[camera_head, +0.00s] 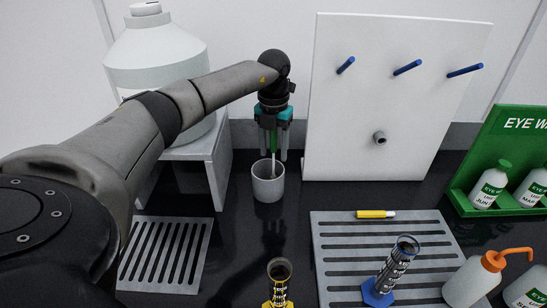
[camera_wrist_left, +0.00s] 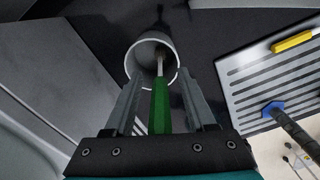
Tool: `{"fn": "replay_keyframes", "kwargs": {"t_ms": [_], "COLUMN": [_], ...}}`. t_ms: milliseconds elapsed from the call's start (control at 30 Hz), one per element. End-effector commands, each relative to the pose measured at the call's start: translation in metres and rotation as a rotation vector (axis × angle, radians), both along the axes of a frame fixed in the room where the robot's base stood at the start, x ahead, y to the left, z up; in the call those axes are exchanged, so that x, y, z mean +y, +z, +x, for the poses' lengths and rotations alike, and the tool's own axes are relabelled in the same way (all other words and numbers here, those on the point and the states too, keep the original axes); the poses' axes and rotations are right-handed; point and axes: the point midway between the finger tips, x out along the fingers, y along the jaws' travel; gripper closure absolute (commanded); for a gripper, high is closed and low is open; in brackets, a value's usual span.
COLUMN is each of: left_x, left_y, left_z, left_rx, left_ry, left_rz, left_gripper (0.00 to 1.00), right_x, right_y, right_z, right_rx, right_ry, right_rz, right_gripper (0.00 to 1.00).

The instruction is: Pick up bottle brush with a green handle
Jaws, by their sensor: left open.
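The bottle brush with a green handle (camera_wrist_left: 160,105) stands in a grey cup (camera_head: 268,186), its thin shaft running down inside. In the head view the green handle (camera_head: 273,137) shows between the fingers of my left gripper (camera_head: 273,150). My left gripper is right above the cup, pointing down. In the left wrist view its two grey fingers stand on either side of the handle, with a visible gap on each side, so it is open around it. The cup's rim (camera_wrist_left: 128,62) also shows there. The brush's lower end is hidden in the cup. My right gripper is not in view.
A white pegboard (camera_head: 400,110) with blue pegs stands behind to the right. A large white jug (camera_head: 155,55) on a grey stand (camera_head: 215,160) is at left. Slotted trays (camera_head: 330,255), cylinders with blue (camera_head: 378,293) and yellow bases, and a green eyewash holder (camera_head: 462,195) occupy the front and right.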

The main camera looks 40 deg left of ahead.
Motion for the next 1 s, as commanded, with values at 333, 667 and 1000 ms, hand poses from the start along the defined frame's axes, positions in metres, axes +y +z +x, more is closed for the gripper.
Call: {"fn": "replay_keyframes", "kwargs": {"t_ms": [333, 667, 1000], "left_x": [0.0, 0.0, 0.0001], "left_y": [-0.0013, -0.0011, -0.0011], "left_z": [0.0, 0.0, 0.0], "left_rx": [0.0, 0.0, 0.0], "left_ry": [0.0, 0.0, 0.0], "left_rz": [0.0, 0.0, 0.0], "left_gripper": [0.57, 0.94, 1.0], "right_x": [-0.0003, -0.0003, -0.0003], "right_y": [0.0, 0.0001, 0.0], "right_z": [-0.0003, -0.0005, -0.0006], "right_rx": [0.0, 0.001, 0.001], "right_ry": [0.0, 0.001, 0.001], "right_rz": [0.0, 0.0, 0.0], "right_gripper": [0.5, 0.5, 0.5]}}
